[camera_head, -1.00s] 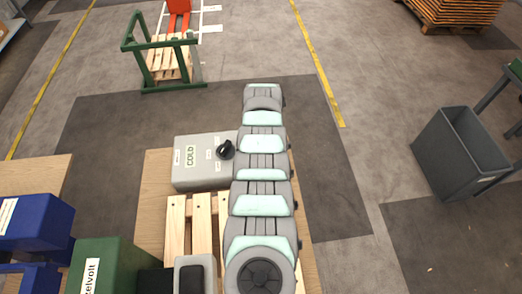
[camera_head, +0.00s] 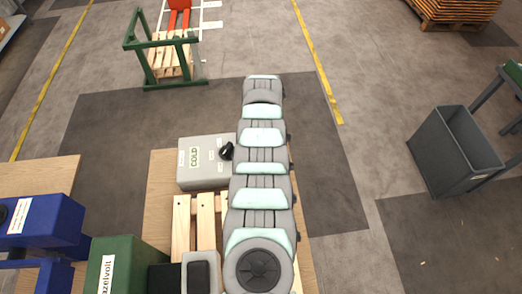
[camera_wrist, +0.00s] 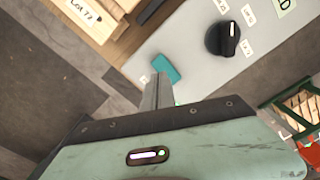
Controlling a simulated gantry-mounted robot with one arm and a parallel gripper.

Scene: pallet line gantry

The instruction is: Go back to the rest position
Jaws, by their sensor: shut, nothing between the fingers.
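The grey control box (camera_head: 203,176) with a "COLD" label stands left of my arm in the head view. Its black dial (camera_head: 227,151) is close beside the arm; the dial also shows in the wrist view (camera_wrist: 223,38). My gripper (camera_wrist: 163,76) is shut and empty in the wrist view, over the box's pale panel and to the left of the dial, apart from it. A teal piece (camera_wrist: 167,70) shows at the fingertips; I cannot tell whether it belongs to the box. In the head view my arm hides the gripper.
A wooden pallet (camera_head: 181,226), a green box (camera_head: 121,262) and blue bins (camera_head: 50,222) stand at lower left. A green frame (camera_head: 146,62) stands at the back. A dark grey bin (camera_head: 450,150) is at right. Open floor lies beyond the arm.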

